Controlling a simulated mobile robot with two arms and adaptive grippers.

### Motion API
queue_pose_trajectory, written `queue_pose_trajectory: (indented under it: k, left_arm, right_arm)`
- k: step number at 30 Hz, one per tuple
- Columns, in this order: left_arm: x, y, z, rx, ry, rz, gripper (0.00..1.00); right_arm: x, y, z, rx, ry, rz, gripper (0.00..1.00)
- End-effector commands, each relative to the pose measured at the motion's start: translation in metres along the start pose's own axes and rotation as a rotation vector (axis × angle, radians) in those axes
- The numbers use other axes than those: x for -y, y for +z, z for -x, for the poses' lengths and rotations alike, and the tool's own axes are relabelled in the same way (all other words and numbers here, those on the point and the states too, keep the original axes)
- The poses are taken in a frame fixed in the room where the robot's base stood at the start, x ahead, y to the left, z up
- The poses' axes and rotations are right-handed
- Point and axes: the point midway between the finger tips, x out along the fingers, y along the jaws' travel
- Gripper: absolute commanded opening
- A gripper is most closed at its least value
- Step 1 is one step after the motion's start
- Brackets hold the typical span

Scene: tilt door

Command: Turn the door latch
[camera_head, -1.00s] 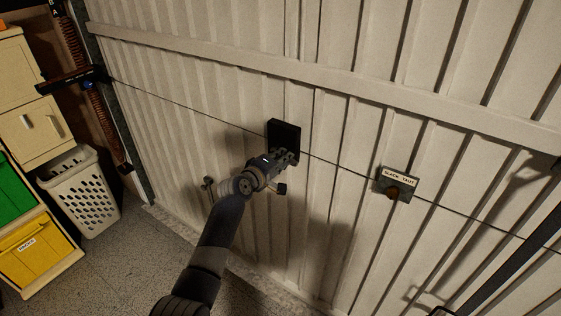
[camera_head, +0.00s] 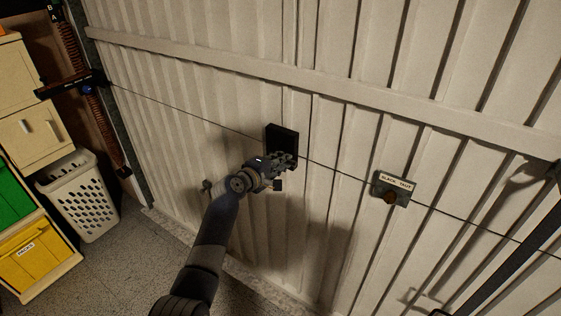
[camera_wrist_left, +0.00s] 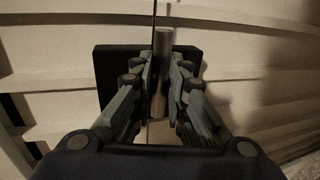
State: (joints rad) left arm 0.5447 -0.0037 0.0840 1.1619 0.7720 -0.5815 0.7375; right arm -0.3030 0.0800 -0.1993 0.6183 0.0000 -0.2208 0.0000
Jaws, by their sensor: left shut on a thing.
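The white ribbed tilt door (camera_head: 340,90) fills most of the head view. A black latch box (camera_head: 282,139) is mounted on it near the middle; it also shows as a dark plate in the left wrist view (camera_wrist_left: 110,72). My left gripper (camera_head: 287,160) is at the lower part of this box. In the left wrist view its fingers (camera_wrist_left: 162,90) are closed on both sides of a grey bar-like latch handle (camera_wrist_left: 163,48). The fingers hide part of the handle and the box. My right gripper is not in view.
A thin cable (camera_head: 340,172) runs across the door to a small plate labelled "SLACK TAUT" (camera_head: 394,188). A white basket (camera_head: 83,200), drawers (camera_head: 33,258) and a cabinet stand at the left. The floor (camera_head: 120,270) beside the basket is clear.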

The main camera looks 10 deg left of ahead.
Motion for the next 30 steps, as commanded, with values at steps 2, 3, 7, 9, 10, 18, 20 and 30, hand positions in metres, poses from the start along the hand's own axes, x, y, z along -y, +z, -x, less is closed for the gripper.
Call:
queue_pose_trajectory:
  k: [2,3,7,9,10,18,20,30]
  left_arm:
    - [0.000,0.001,0.000,0.002,0.000,0.006,0.25]
    - [0.000,0.001,0.000,0.002,0.000,0.006,0.34]
    - [0.000,0.001,0.000,0.001,0.000,0.004,0.34]
    - [0.000,0.000,0.000,0.001,0.000,0.003,0.34]
    - [0.000,0.000,0.000,0.001,0.000,0.003,0.34]
    - [0.001,0.000,0.007,0.001,0.000,0.001,0.34]
    - [0.000,0.000,0.013,0.000,0.001,0.001,0.34]
    - [0.001,0.000,0.062,-0.001,0.001,0.001,0.34]
  right_arm:
    - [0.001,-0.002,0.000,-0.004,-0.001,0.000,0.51]
    - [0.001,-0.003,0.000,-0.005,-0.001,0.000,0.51]
    - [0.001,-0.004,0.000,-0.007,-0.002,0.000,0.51]
    - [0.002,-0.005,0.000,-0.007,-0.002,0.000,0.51]
    - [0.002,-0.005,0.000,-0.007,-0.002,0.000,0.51]
    - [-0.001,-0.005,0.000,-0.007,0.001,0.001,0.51]
    - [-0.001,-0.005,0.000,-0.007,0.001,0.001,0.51]
    - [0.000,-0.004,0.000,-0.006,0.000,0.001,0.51]
